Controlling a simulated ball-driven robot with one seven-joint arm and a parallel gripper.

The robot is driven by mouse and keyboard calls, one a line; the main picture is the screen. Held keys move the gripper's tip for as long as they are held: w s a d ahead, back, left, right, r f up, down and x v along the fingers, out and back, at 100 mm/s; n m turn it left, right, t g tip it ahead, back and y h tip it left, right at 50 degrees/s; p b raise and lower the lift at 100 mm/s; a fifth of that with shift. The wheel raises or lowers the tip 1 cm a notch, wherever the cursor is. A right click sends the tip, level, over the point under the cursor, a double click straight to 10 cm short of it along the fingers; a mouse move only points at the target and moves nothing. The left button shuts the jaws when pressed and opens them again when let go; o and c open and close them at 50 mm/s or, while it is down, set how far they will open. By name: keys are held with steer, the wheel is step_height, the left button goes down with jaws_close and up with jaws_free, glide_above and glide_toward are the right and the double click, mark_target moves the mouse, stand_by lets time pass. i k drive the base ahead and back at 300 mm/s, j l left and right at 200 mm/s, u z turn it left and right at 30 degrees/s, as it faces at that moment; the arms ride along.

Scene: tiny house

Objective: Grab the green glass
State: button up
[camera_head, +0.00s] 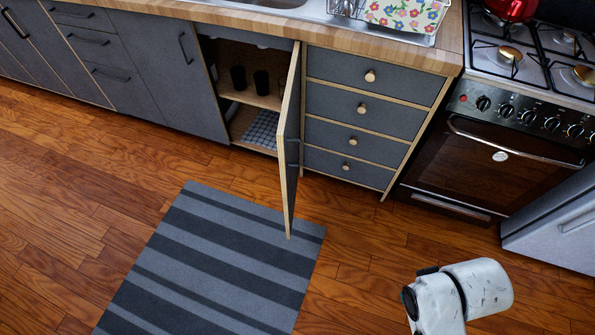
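Two dark cups or glasses stand side by side on the shelf inside the open lower cabinet, a left one (238,78) and a right one (262,83). Both look almost black in the shade, and I cannot tell that either is green. Something faint and reddish-brown shows just right of them, partly behind the door edge. The cabinet door (291,140) stands swung out toward me and hides the cabinet's right side. A white part of my arm shows at the lower right, well away from the cabinet. My gripper's fingers are not in view.
A checked cloth (262,130) lies on the cabinet floor. A striped rug (215,260) lies before the cabinet, under the door's outer corner. Drawers (362,105) and an oven (480,160) stand to the right, with a grey appliance (560,225) beyond. The wooden floor is otherwise clear.

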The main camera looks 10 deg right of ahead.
mark_target(262, 77)
steer(key=k+l+u, duration=0.2)
steer(key=l, duration=0.35)
steer(key=k+l+u, duration=0.25)
steer(key=k+l, duration=0.15)
steer(key=i+l, duration=0.1)
steer(key=i, duration=1.25)
